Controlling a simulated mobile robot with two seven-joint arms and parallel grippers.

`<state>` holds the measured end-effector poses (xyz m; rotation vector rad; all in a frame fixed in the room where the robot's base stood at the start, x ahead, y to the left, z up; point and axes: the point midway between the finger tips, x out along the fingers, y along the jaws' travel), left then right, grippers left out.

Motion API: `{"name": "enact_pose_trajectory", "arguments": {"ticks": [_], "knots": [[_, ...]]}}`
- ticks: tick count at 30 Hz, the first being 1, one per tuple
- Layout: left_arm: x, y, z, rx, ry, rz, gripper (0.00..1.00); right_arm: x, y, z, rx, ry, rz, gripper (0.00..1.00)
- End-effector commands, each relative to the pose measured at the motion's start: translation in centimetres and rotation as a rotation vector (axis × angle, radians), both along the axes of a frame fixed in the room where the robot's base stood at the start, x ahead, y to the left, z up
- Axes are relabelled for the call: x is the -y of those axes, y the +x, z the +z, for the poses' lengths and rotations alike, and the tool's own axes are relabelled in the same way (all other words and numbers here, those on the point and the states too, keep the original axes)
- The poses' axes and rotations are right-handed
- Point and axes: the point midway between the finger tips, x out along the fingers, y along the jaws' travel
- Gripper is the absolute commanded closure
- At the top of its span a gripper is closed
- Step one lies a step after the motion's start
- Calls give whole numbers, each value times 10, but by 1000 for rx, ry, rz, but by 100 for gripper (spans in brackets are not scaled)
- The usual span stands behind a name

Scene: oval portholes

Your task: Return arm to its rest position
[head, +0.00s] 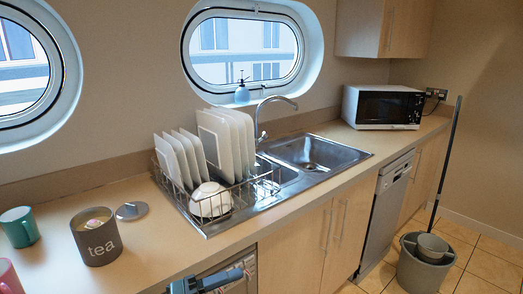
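I see nothing held in the visible part. My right gripper is not in view.
The counter (145,255) carries a grey tea canister (97,237), a round lid (132,210), a green mug (20,227), a pink mug (8,277), a dish rack (183,199) with plates and a bowl, a sink (312,152) and a microwave (383,107). A mop bucket (420,270) stands right.

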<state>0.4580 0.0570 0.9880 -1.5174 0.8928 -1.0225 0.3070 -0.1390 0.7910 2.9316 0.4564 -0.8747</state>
Motion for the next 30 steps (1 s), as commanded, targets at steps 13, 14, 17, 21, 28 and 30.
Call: {"name": "enact_pose_trajectory", "arguments": {"ticks": [13,14,17,21,28,30], "knots": [[-78,-95,-152,-1243,-685,860,41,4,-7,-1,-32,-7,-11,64],[-81,-106,-162,-1305,-699,896,41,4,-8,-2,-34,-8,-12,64],[-85,-135,-183,-1461,-729,975,41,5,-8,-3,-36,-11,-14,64],[-86,-154,-195,-1554,-743,1019,41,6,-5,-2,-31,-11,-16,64],[-86,-155,-196,-1562,-743,1022,41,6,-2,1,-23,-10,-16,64],[-86,-155,-196,-1562,-742,1022,41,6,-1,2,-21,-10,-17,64]]}}
